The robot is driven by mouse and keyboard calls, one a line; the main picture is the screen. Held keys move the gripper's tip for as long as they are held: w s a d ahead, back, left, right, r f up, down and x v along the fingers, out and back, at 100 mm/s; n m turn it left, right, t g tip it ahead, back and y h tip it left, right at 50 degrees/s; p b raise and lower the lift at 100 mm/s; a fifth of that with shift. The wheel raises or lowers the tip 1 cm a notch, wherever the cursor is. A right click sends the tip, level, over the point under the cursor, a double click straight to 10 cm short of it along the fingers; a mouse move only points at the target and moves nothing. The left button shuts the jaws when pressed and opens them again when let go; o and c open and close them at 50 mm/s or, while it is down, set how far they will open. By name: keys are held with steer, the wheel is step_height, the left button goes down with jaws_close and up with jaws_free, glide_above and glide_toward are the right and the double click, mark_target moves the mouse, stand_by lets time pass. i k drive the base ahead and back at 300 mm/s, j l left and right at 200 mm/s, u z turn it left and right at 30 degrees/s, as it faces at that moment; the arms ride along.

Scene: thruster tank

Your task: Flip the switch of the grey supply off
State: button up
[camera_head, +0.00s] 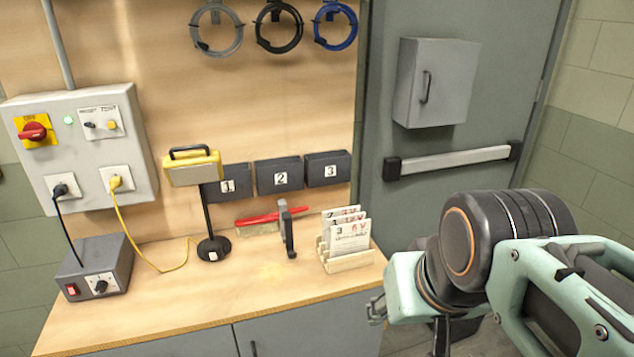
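The grey supply (95,268) is a dark grey box on the left end of the wooden bench. A black cord runs from the wall panel down to the supply. My arm fills the lower right, well apart from the supply. A small metal part at its left end (376,309) may belong to my gripper; its fingers cannot be made out.
A wall panel (82,145) with a red rotary switch and plugs hangs above the supply. A yellow cable (150,262) lies on the bench. The bench front near the supply is clear.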

mark_target(73, 291)
steer(key=u, duration=1.8)
steer(key=i+l+u, duration=0.2)
steer(key=i+l, duration=0.35)
steer(key=i+j+z, duration=0.1)
steer(key=i+j, duration=0.15)
steer(key=i+j+z, duration=0.15)
steer(key=j, duration=0.3)
steer(key=i+u, duration=0.2)
steer(key=u, duration=0.2)
